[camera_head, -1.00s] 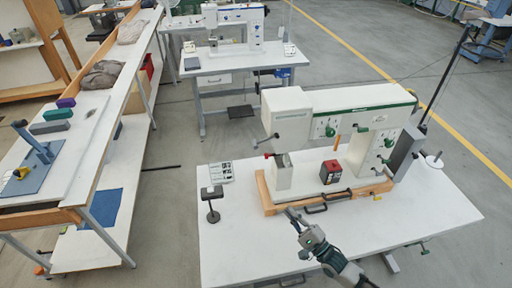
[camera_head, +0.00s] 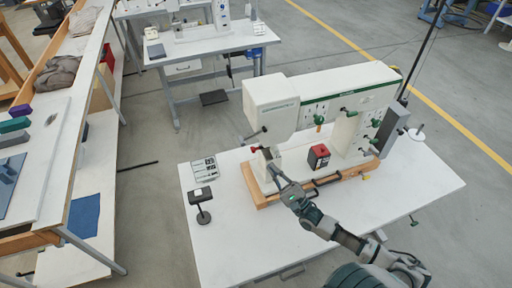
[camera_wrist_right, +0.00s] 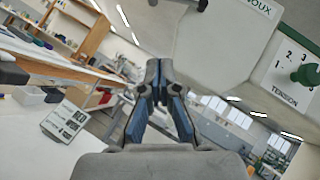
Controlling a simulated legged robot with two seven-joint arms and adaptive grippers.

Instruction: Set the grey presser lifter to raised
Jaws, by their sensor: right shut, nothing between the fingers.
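The white machine (camera_head: 330,95) stands on a wooden base on the white table. A thin dark-grey lever (camera_head: 254,134), which looks like the presser lifter, sticks out to the left from the lower head, its free end slightly lower. In the right wrist view a dark lever part (camera_wrist_right: 188,4) is cut off at the top edge. My right gripper (camera_head: 268,163) is shut and empty, just below the head, close to a red knob (camera_head: 254,150); it is apart from the lever. Its fingers also show in the wrist view (camera_wrist_right: 160,68). My left gripper is out of view.
A red-and-black box (camera_head: 318,156) sits on the machine's bed. A small black stand (camera_head: 202,204) and a printed card (camera_head: 204,168) are on the table to the left. The table's front left is clear.

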